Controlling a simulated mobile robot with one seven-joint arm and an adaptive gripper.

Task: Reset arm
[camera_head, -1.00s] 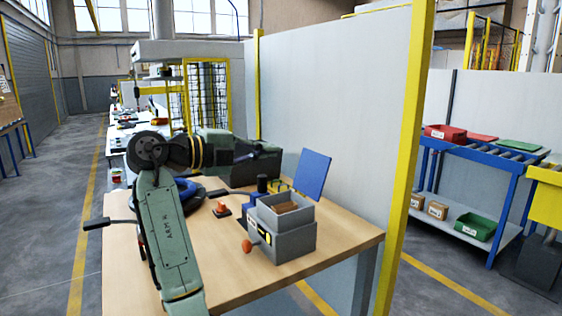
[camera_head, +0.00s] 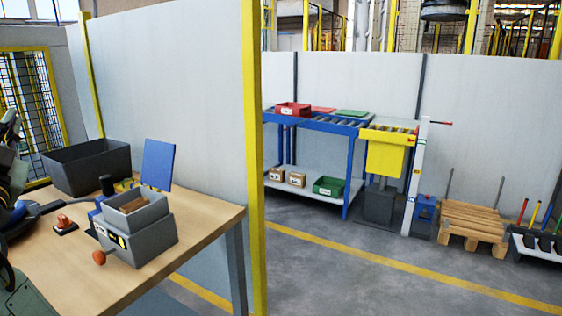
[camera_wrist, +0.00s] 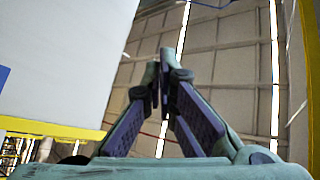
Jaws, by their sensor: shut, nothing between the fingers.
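My gripper (camera_wrist: 160,85) shows in the wrist view with its two fingers brought together at the tips and nothing between them. It points up toward the ceiling panels, clear of any object. In the head view only parts of my arm show at the left edge, and the gripper is out of that picture.
A wooden workbench (camera_head: 205,217) at the left bears a grey box unit (camera_head: 150,243) with an orange knob, a dark bin (camera_head: 88,170) and a blue panel (camera_head: 158,164). A partition wall (camera_head: 180,80) stands behind it. A blue roller rack (camera_head: 345,128) and a pallet (camera_head: 472,222) stand beyond open floor.

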